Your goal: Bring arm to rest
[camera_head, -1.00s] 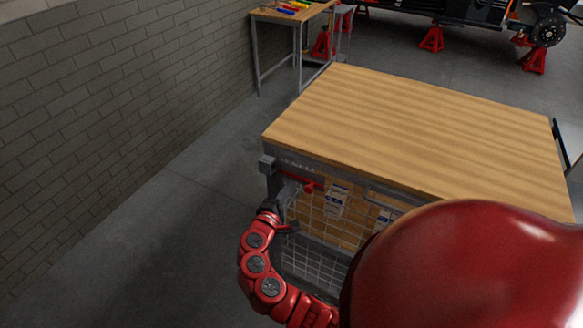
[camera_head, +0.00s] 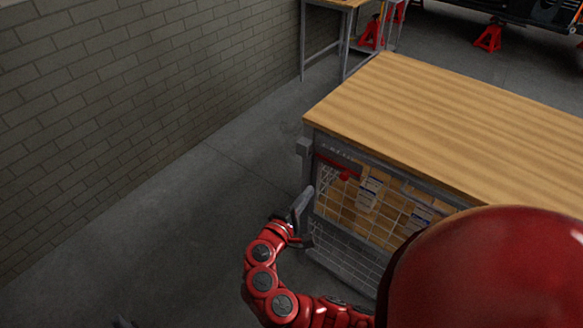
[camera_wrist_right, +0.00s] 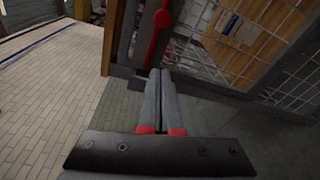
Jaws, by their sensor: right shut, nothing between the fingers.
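My right gripper (camera_head: 303,200) is at the end of a red arm, in front of the near left corner of the wood-topped bench (camera_head: 450,115). Its two grey fingers are together with nothing between them; the shut fingers also show in the right wrist view (camera_wrist_right: 160,75). In that view they point toward the bench's frame and wire mesh. I cannot tell whether they touch it.
The bench's side has wire mesh (camera_head: 345,210) and a red handle (camera_head: 343,175). Open grey floor (camera_head: 215,190) lies between the bench and the brick wall (camera_head: 130,100). A smaller table (camera_head: 345,4) and red jack stands (camera_head: 488,38) are behind.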

